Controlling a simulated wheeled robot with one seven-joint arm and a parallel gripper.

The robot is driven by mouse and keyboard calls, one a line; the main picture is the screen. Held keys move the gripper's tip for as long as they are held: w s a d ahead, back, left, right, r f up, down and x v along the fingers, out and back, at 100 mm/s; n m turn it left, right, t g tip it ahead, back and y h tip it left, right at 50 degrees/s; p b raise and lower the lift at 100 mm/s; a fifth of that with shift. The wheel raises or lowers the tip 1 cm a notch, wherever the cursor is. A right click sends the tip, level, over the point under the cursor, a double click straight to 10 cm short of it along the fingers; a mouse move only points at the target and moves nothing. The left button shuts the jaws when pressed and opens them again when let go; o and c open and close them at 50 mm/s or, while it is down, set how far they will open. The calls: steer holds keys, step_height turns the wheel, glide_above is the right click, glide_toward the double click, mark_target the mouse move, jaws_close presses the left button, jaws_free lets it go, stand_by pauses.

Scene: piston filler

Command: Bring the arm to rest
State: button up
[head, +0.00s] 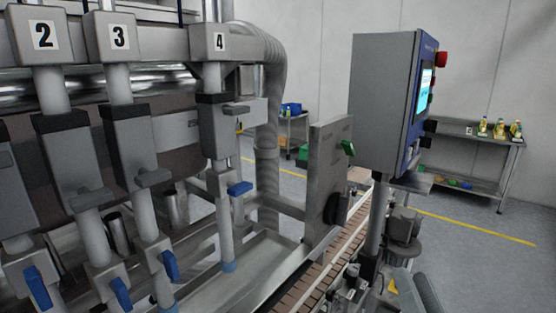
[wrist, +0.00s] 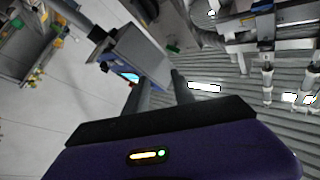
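My gripper (wrist: 160,82) shows in the wrist view, past the purple and black wrist housing. Its two dark fingers stand apart with nothing visible between them. It is not clearly visible in the head view. The piston filler (head: 130,140) fills the left of the head view, with numbered nozzle columns 2, 3 and 4. The control panel box (head: 385,90) stands on a post right of centre, with a lit screen and a red button. The box also shows in the wrist view (wrist: 140,52), beyond the fingers.
A brown-slatted conveyor (head: 325,270) runs beside the filler, with an upright grey plate (head: 328,175) at it. A side table (head: 475,150) at the right holds several bottles. A small cart (head: 292,130) stands behind. The floor at the right is open.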

steer(key=s+f+n+g+b, duration=0.1)
steer(key=s+f+n+g, duration=0.1)
steer(key=s+f, duration=1)
steer(key=s+f+n+g+h+b, duration=0.1)
steer(key=s+f+g, duration=0.4)
steer(key=s+f, duration=0.7)
steer(key=s+n+b, duration=0.1)
steer(key=s+n, duration=0.1)
steer(key=s, duration=0.4)
steer(key=shift+d+f, duration=0.25)
steer(key=shift+d, duration=0.05)
steer(key=shift+a, duration=0.1)
